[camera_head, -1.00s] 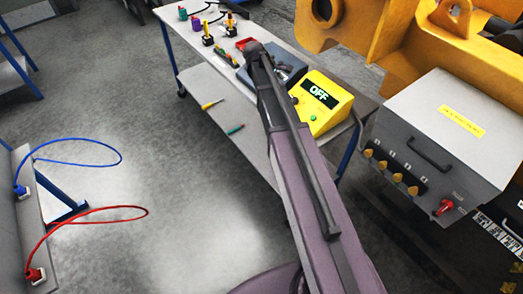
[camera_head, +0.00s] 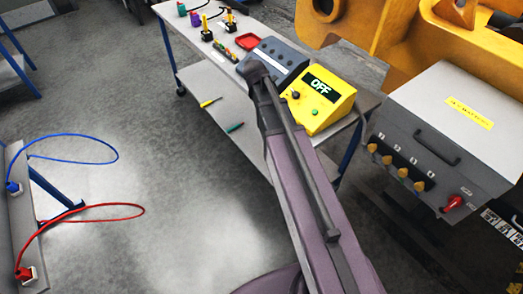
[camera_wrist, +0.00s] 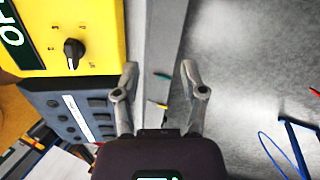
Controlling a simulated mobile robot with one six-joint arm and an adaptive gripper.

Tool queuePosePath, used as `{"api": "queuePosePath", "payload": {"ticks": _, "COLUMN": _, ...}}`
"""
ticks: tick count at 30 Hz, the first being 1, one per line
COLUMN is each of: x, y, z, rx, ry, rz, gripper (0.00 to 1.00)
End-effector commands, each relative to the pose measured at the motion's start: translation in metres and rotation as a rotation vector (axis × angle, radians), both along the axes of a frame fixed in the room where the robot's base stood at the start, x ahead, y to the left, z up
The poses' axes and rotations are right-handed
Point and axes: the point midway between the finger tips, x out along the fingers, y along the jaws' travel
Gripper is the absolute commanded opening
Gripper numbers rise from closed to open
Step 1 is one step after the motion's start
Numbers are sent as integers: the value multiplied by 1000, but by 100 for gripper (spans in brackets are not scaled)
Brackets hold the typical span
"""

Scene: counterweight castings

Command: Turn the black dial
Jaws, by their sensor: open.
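The black dial (camera_head: 296,95) sits on the face of a yellow box (camera_head: 335,92) whose display reads OFF. In the wrist view the dial (camera_wrist: 74,53) is a round black knob with a white pointer line and small marks around it. My gripper (camera_wrist: 158,67) is open and empty, its two fingers apart. In the wrist view it lies to the right of the dial, over the bench edge, and does not touch the dial. In the head view the fingers cannot be made out at the end of my arm.
A dark grey button box (camera_head: 281,57) stands beside the yellow box, close to my arm. A green button (camera_head: 315,113) is near the dial. A grey cabinet (camera_head: 445,130) with yellow knobs stands at right.

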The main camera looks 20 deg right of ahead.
Motion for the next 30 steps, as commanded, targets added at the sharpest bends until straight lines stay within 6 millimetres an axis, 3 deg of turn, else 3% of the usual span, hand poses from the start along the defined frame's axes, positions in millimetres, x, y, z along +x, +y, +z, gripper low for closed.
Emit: {"api": "queuePosePath", "payload": {"ticks": 30, "x": -111, "y": 65, "z": -63, "rx": 257, "ry": -38, "rz": -351, "gripper": 54}}
